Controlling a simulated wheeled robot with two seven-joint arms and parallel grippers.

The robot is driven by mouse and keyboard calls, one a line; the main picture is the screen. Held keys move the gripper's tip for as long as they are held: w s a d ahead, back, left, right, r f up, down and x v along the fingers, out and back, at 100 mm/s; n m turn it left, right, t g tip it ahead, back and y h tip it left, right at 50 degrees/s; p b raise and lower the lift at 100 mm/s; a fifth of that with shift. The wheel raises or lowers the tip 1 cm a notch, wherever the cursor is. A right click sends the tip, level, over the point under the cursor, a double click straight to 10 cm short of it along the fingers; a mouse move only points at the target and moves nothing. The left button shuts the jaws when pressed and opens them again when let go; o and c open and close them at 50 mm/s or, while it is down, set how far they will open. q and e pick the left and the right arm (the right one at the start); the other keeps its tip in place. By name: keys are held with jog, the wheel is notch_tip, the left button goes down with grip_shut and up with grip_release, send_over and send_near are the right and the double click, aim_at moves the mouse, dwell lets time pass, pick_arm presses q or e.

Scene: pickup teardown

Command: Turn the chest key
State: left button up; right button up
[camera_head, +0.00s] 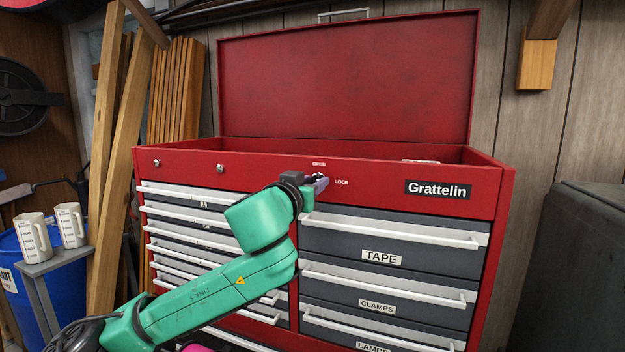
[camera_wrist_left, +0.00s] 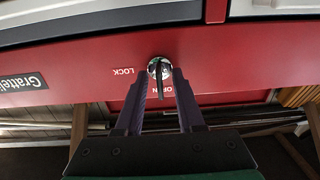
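The red tool chest (camera_head: 420,165) stands ahead with its lid up. Its key lock sits on the upper front panel, between an OPEN mark above and a LOCK mark to the right in the head view. In the left wrist view, which is upside down, the round lock (camera_wrist_left: 152,66) holds a thin dark key (camera_wrist_left: 160,84), seen edge-on and in line with the OPEN mark. My left gripper (camera_head: 319,183) is at the lock; in the wrist view its purple fingers (camera_wrist_left: 161,78) stand either side of the key with gaps visible. The right gripper is not in view.
Drawers with white handles, such as the TAPE drawer (camera_head: 390,236), lie below the lock. Two measuring jugs (camera_head: 70,225) stand on a grey stand at left. Wooden boards (camera_head: 125,150) lean behind. A dark grey bin-like object (camera_head: 575,270) is close on the right.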

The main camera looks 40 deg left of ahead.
pick_arm(q)
grip_shut()
jog(key=shift+m, duration=0.3)
jog(key=m, duration=0.6)
jog(key=shift+d, duration=0.1)
jog(key=m+b, duration=0.1)
jog(key=m, duration=0.4)
jog(key=shift+f+m, duration=0.1)
jog(key=shift+m, duration=0.2)
jog(key=m+b, duration=0.1)
jog(key=m, duration=0.4)
jog(key=shift+m, duration=0.3)
jog(key=shift+o, duration=0.3)
grip_release()
jog(key=shift+w, duration=0.1)
